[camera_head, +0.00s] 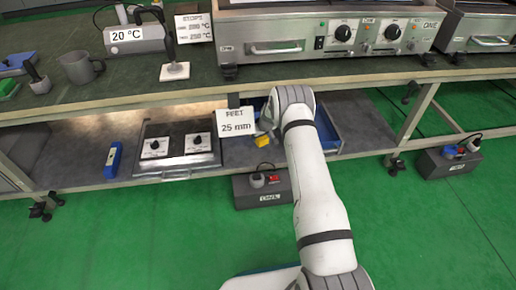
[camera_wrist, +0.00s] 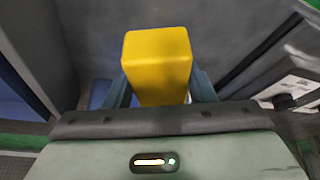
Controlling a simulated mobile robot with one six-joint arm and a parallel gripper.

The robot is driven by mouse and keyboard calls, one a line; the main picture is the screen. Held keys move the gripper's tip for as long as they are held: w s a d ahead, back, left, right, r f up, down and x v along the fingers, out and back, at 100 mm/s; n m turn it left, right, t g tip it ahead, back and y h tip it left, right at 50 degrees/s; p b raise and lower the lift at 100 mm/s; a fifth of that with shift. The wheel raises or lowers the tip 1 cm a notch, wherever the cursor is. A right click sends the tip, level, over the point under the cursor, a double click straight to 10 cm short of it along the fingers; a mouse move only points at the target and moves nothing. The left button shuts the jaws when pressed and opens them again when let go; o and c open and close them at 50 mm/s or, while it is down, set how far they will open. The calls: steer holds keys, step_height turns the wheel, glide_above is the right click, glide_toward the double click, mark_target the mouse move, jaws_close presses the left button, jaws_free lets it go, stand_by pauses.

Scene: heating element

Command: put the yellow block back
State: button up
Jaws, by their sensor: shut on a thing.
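The yellow block (camera_wrist: 157,62) stands up between the two fingers of my gripper (camera_wrist: 160,92) in the wrist view. The gripper is shut on it. In the head view a small part of the yellow block (camera_head: 262,141) shows left of my arm, at the lower shelf beside the 25 mm sign. My arm hides most of the gripper there. I cannot tell whether the block touches the shelf. A blue bin (camera_head: 328,138) stands on the lower shelf, partly hidden behind my arm.
A panel with two knobs (camera_head: 178,148) and a blue tool (camera_head: 113,159) lie on the lower shelf to the left. The 25 mm sign (camera_head: 236,122) hangs close to my gripper. The upper worktop edge (camera_head: 120,102) runs above. A dark box (camera_head: 262,188) stands below on the green floor.

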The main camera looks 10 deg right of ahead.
mark_target(262, 139)
steer(key=f, duration=0.2)
steer(key=f+b, duration=0.1)
steer(key=f, duration=0.1)
steer(key=f+b, duration=0.1)
steer(key=f, duration=0.1)
steer(key=shift+a+f, duration=0.25)
steer(key=shift+f, duration=0.05)
steer(key=shift+f+b, duration=0.2)
steer(key=shift+b, duration=0.1)
steer(key=o, duration=1.1)
steer(key=shift+r, duration=0.2)
steer(key=p+v, duration=0.4)
steer(key=v, duration=0.8)
steer(key=shift+p, duration=0.35)
